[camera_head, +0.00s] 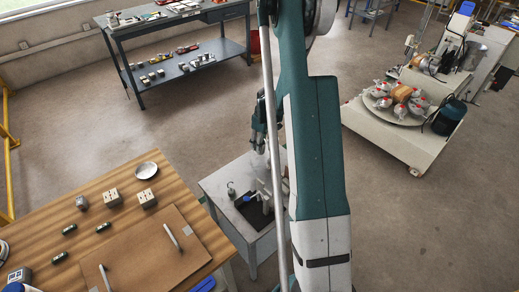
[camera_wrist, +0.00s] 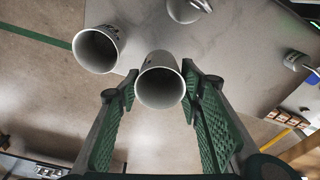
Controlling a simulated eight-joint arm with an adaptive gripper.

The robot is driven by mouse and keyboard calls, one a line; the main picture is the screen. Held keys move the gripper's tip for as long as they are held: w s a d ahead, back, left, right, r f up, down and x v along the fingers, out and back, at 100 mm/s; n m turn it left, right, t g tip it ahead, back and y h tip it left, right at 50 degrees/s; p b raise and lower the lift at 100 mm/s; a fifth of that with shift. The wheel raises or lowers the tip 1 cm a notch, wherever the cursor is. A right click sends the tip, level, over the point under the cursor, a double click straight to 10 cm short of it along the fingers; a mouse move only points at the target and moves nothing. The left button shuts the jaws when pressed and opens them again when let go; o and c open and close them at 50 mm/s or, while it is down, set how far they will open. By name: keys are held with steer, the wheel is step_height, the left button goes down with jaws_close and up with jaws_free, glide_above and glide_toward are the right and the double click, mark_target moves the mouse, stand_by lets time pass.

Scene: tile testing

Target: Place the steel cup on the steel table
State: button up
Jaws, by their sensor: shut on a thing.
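My gripper (camera_wrist: 157,85) is shut on the steel cup (camera_wrist: 160,88), a grey cup with its open mouth facing the wrist camera. The cup sits between the two green padded fingers, near their tips. The steel table (camera_wrist: 240,40) is a grey metal top beyond the cup in the wrist view. It also shows in the head view (camera_head: 217,187), partly behind my arm. The gap between cup and table cannot be judged.
A second cup (camera_wrist: 95,50) with dark markings is left of the held one. A silvery round item (camera_wrist: 186,10) and a small metal item (camera_wrist: 295,60) are on the grey top. A wooden table (camera_head: 90,200) with a bowl (camera_head: 146,170) stands at the left in the head view.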

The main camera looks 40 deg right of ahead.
steer(key=shift+f+b, duration=0.4)
steer(key=shift+f, duration=1.45)
steer(key=shift+f, duration=0.2)
steer(key=o, duration=0.9)
steer(key=shift+r, duration=0.25)
steer(key=shift+s+d+r+p, duration=0.1)
steer(key=shift+s+r+p, duration=0.2)
steer(key=shift+r, duration=1.7)
steer(key=shift+s+d+r+p, duration=0.15)
steer(key=shift+r+p, duration=0.25)
steer(key=shift+r, duration=1.55)
steer(key=shift+s+r+p, duration=0.25)
steer(key=shift+r+p, duration=0.1)
steer(key=shift+r, duration=1.65)
